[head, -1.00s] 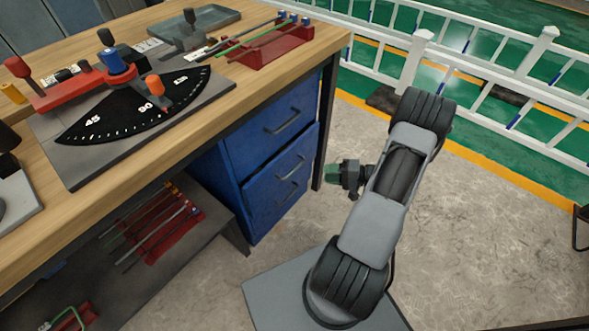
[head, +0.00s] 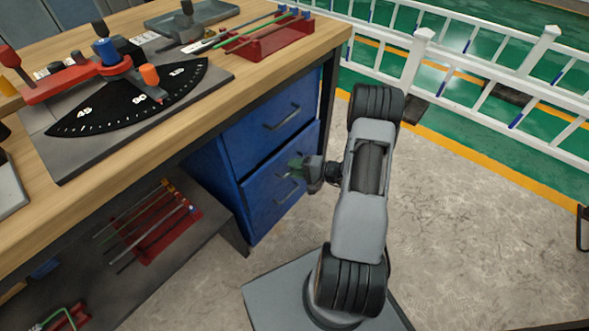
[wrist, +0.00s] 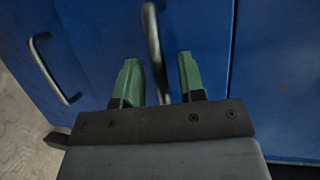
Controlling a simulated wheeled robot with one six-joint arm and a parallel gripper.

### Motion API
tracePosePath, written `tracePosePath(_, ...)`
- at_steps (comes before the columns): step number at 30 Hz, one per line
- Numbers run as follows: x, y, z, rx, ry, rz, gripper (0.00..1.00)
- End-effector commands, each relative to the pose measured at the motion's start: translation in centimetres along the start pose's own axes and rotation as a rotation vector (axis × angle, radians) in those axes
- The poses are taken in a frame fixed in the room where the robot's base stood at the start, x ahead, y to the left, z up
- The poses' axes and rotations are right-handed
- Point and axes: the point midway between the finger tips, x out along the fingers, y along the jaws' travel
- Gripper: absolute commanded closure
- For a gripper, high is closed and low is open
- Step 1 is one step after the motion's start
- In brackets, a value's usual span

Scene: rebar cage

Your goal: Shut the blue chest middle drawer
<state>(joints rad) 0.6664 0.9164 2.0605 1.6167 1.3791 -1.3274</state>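The blue chest (head: 225,160) stands under the workbench. Its middle drawer (head: 258,186) has a blue front that appears to stand out a little from the top drawer (head: 262,135). The middle drawer also fills the centre of the wrist view (wrist: 205,30), with its metal handle (wrist: 152,40) running between my fingers. My gripper (head: 296,167) is in front of this drawer and hides part of it in the head view. In the wrist view its two green fingers (wrist: 160,75) are apart, one on each side of the handle, with no clear contact.
A lower drawer's handle (wrist: 52,70) shows at the left of the wrist view. The wooden bench top (head: 240,90) overhangs the chest and carries an angle gauge and a red rack (head: 268,40). A low shelf (head: 190,250) is left of the chest. Open floor (head: 450,230) lies right.

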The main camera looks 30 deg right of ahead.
Motion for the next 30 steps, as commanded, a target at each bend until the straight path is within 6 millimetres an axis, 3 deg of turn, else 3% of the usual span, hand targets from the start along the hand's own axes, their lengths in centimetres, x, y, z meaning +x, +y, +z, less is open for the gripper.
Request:
tracePosePath(12,0.54,-0.04,0.01,0.0,-0.001,0.0,0.64)
tracePosePath(24,0.52,-0.03,0.01,0.0,-0.001,0.0,1.0)
tracePosePath(30,0.52,-0.03,0.01,0.0,-0.001,0.0,1.0)
